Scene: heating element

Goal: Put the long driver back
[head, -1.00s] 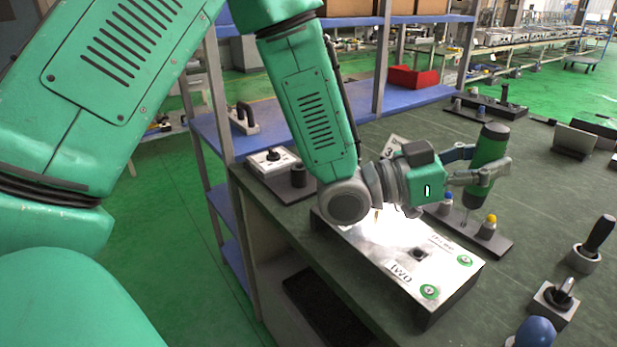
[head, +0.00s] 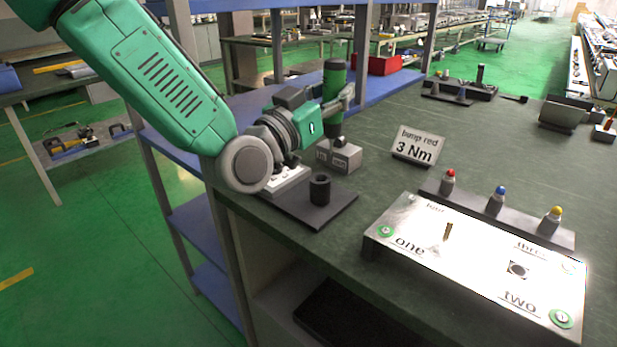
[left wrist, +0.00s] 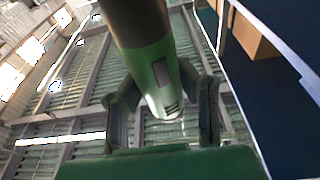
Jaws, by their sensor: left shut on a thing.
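The green and black driver (head: 334,78) is upright in my left gripper (head: 338,100), whose fingers are closed around its body. The driver also fills the upper middle of the left wrist view (left wrist: 148,52), between the fingers (left wrist: 162,105). Its lower end is at the top of a grey block (head: 341,156) near the table's left edge. I cannot tell whether it is in the block or just above it. A black cylindrical holder (head: 320,189) stands empty-looking on a dark base plate in front of the block. My right gripper is not in view.
A "bump red 3 Nm" sign (head: 417,146) stands to the right. The metal box (head: 470,262) marked one and two is at the front right, with a rack (head: 525,217) of red, blue and yellow-topped pieces behind it. Blue shelving (head: 385,88) borders the table's back left.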

